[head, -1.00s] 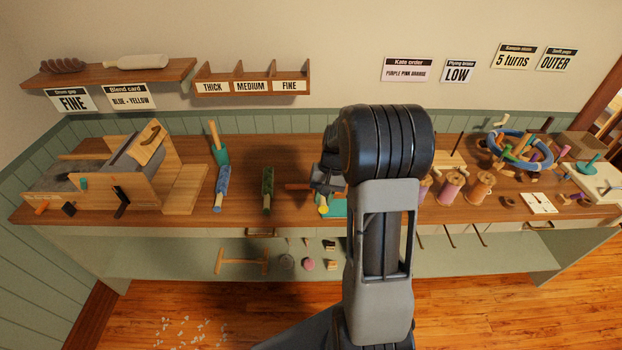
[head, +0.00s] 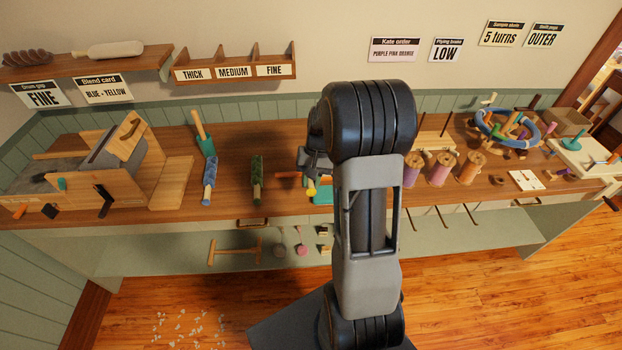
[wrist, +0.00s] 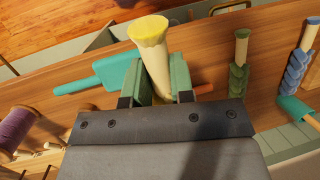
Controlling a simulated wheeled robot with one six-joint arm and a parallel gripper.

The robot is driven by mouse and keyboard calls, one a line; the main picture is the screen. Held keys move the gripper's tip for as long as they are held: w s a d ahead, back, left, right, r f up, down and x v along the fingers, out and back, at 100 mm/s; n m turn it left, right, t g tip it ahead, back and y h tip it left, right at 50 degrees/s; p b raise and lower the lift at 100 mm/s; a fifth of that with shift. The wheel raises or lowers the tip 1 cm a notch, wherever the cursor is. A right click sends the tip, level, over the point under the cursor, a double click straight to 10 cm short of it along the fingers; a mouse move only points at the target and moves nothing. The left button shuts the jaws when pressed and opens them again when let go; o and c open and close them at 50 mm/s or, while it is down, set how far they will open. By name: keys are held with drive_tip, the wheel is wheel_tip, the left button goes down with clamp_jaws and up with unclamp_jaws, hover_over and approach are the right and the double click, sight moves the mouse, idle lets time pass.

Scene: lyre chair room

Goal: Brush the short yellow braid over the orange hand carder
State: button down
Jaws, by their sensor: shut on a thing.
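My gripper (head: 314,176) is shut on the short yellow braid (wrist: 151,55), a pale yellow roll with a brighter yellow end. The braid's yellow end also shows in the head view (head: 311,189), over the bench. An orange handle (head: 288,175), likely the orange hand carder's, sticks out left of my gripper. It shows right of the fingers in the wrist view (wrist: 205,88). The rest of that carder is hidden behind my gripper. A teal paddle (wrist: 100,72) lies beside and below the braid. I cannot tell whether braid and carder touch.
A green braid (head: 257,178) and a blue braid (head: 209,182) lie to the left. Several thread spools (head: 439,170) stand right of my arm. A wooden drum machine (head: 95,170) fills the bench's left end.

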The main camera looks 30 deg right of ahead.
drive_tip(key=shift+f+b, duration=1.85)
drive_tip(key=shift+f, duration=1.05)
drive_tip(key=shift+s+d, duration=1.7)
drive_tip(key=shift+d, duration=1.8)
drive_tip(key=shift+w+a+p, duration=0.55)
drive_tip(key=shift+w+a, duration=1.2)
drive_tip(key=shift+a, duration=1.85)
drive_tip(key=shift+d+r+p, duration=0.1)
drive_tip(key=shift+r+p, duration=2.15)
drive_tip(key=shift+r, duration=0.85)
drive_tip(key=shift+s, duration=0.1)
